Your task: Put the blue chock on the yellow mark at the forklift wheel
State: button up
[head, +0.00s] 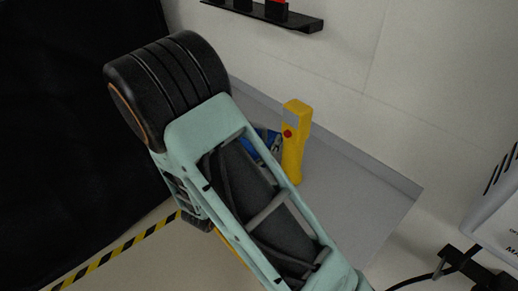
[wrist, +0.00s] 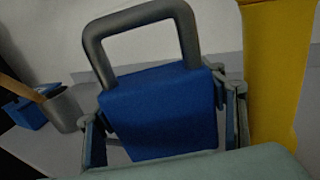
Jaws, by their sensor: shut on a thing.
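The blue chock (wrist: 160,112) with a grey loop handle (wrist: 140,28) fills the middle of the wrist view. My gripper (wrist: 166,125) is shut on it, with one finger at each side. The mint palm edge hides its lower part, and I cannot tell whether it touches the surface below. In the head view my arm hides the gripper. A bit of blue (head: 268,141) shows past the arm; I cannot tell whether it is the chock. No forklift wheel or yellow mark can be made out.
A yellow upright thing (head: 294,143) with a red button stands on the grey surface (head: 350,195) by the wall, close right of the chock in the wrist view (wrist: 274,70). A black wall shelf (head: 300,22) is above.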

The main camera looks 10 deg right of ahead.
jog(key=shift+f, duration=1.85)
jog(key=shift+f, duration=0.1)
jog(key=o, duration=1.6)
jog(key=shift+f+b, duration=0.2)
jog(key=shift+b, duration=0.1)
jog(key=o, duration=0.5)
jog(key=shift+c, duration=0.2)
